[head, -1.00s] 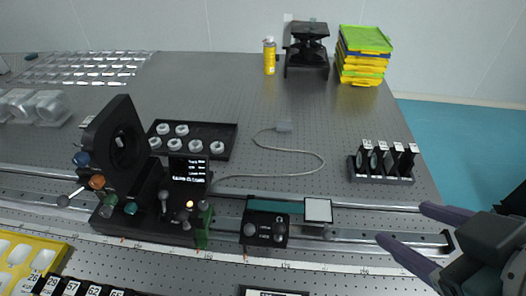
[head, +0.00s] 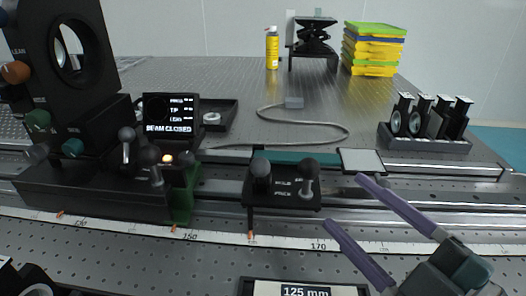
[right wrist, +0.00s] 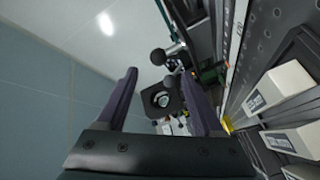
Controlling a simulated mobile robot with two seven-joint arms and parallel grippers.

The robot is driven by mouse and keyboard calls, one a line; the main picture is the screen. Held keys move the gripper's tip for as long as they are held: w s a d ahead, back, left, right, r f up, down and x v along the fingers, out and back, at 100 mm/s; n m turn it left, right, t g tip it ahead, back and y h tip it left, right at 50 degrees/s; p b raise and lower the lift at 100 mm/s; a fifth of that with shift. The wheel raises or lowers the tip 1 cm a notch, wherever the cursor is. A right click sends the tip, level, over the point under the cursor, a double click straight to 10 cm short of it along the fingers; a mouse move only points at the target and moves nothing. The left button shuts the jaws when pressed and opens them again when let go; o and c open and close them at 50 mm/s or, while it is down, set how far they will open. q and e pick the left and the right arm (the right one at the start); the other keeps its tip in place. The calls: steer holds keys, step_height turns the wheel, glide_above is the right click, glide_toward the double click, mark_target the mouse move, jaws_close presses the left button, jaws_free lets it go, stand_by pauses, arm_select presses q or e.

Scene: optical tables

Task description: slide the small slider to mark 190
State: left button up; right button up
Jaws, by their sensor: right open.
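The small slider (head: 283,192) is a low black carriage with two round-headed knobs, sitting on the rail in the middle of the head view. Its orange pointer (head: 250,224) hangs over the white scale (head: 290,244), between 150 and 170. My right gripper (head: 344,200) is open and empty, its two purple fingers just right of the slider, apparently apart from it. In the right wrist view, my open fingers (right wrist: 158,74) frame dark round-knobbed parts; which belong to the slider is unclear. Mark 190 is not readable. My left gripper is not in view.
Left of the slider stands a larger black carriage (head: 100,190) with a ring mount and a display reading BEAM CLOSED (head: 172,120). A 125 mm block (head: 305,291) is in front. The rail right of the slider looks clear.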

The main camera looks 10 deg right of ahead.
mark_target(316, 176)
steer(key=b+x, duration=0.1)
steer(key=x, duration=0.8)
steer(key=shift+w, duration=0.3)
jaws_close()
steer(key=shift+s, duration=0.1)
stand_by(0.9)
